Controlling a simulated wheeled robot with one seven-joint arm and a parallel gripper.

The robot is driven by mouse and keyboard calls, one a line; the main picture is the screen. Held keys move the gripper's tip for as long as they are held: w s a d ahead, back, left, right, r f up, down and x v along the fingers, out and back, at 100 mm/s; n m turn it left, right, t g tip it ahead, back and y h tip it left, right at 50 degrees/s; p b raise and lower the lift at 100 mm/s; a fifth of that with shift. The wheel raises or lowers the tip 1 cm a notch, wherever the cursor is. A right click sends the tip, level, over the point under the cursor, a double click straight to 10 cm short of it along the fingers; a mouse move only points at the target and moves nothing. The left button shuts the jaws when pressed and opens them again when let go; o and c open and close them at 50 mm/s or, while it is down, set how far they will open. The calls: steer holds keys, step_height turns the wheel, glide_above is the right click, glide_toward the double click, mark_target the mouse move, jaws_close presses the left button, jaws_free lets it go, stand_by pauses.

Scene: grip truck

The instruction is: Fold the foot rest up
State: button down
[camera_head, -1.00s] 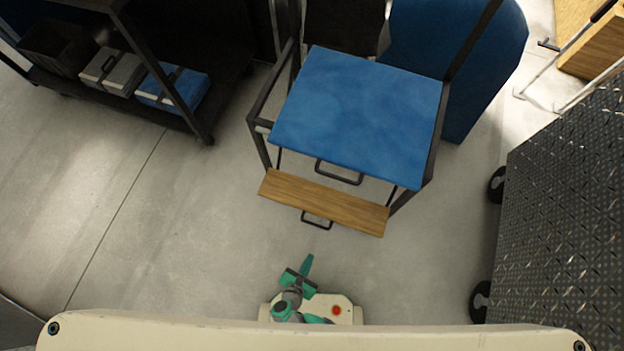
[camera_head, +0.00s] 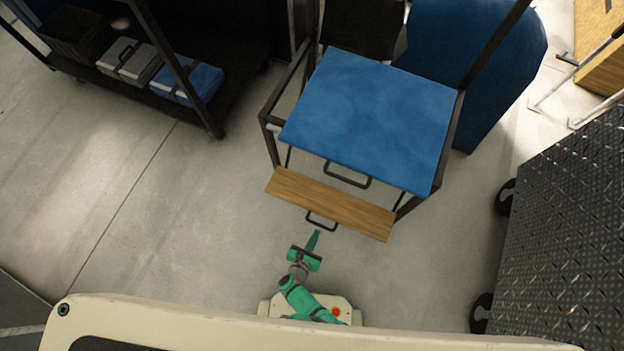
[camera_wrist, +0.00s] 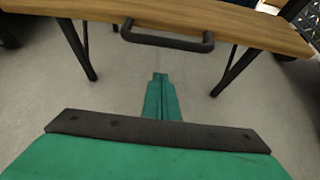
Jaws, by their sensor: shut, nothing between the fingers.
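The foot rest (camera_head: 335,205) is a wooden board at the front of a chair with a blue seat (camera_head: 370,115). It is folded down and sticks out low before the seat. A dark foot rest handle (camera_head: 321,221) is fixed at its front edge. In the wrist view the foot rest (camera_wrist: 225,18) crosses the top, with its handle (camera_wrist: 166,40) below the edge. My green gripper (camera_head: 314,241) is shut and empty, just in front of the handle and apart from it. In the wrist view its fingers (camera_wrist: 160,80) point toward the handle.
A second dark handle (camera_head: 347,176) sits at the seat's front edge. A dark shelf cart (camera_head: 210,120) with cases stands at the upper left. A diamond-plate box (camera_head: 570,220) on wheels stands at the right. The floor (camera_head: 170,240) to the left is clear.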

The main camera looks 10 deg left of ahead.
steer(key=shift+w+d+r, duration=0.1)
steer(key=shift+w+r, duration=0.1)
steer(key=shift+r, duration=0.4)
steer(key=shift+w+d+r, duration=0.1)
steer(key=shift+w+r, duration=0.15)
steer(key=shift+r, duration=0.35)
steer(key=shift+w+d+r, duration=0.1)
steer(key=shift+w+r, duration=0.1)
steer(key=shift+r, duration=0.4)
steer(key=shift+a, duration=0.1)
